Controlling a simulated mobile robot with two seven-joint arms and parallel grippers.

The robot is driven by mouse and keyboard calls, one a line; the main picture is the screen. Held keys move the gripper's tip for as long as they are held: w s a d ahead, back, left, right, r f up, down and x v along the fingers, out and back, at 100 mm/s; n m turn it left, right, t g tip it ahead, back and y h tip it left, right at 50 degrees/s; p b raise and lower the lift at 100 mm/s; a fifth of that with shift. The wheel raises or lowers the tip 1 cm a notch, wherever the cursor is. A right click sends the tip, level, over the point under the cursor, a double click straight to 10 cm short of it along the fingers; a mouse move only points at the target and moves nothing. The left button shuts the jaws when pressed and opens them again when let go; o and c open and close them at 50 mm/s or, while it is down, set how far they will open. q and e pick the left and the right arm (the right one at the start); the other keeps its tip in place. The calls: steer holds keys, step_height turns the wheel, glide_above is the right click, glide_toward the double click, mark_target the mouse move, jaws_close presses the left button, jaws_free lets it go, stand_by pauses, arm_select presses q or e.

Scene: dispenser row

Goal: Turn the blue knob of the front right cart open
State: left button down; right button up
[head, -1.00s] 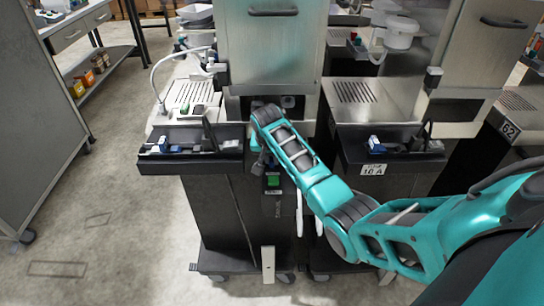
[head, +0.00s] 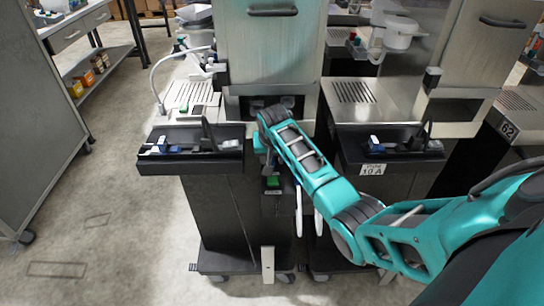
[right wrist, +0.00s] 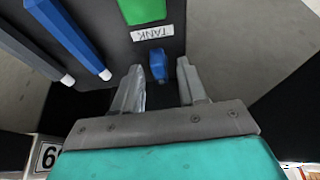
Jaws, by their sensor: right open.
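In the right wrist view, a small blue knob (right wrist: 158,65) sits on the dark front of a cart, below a white TANK label (right wrist: 152,33). My right gripper (right wrist: 160,84) is open, and the knob shows in the gap between its two fingertips. I see no finger clearly touching it. The knob is hidden there by my arm. My left gripper is not in view.
Black trays stick out from the middle cart (head: 190,165) and from the cart labelled 10 A (head: 388,165). Open floor (head: 110,230) lies to the left.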

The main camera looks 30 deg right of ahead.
steer(key=shift+r, duration=0.1)
steer(key=v, duration=1.2)
steer(key=shift+r, duration=0.4)
steer(key=shift+s, duration=0.1)
steer(key=s+a+f+n+y, duration=0.1)
steer(key=s+a+f+n, duration=0.15)
steer(key=s+f, duration=0.35)
steer(key=s+a+f+n, duration=0.2)
steer(key=s+a+f, duration=0.15)
steer(key=s, duration=0.45)
steer(key=s+a+n+y, duration=0.2)
steer(key=s+a+n, duration=0.3)
steer(key=s, duration=0.9)
steer(key=w+a+f+t+y, duration=0.1)
steer(key=w+a+f+t, duration=0.3)
steer(key=w+f+t, duration=0.2)
steer(key=shift+w+f+m+t, duration=0.35)
steer(key=shift+f+t, duration=0.05)
steer(key=shift+f, duration=0.9)
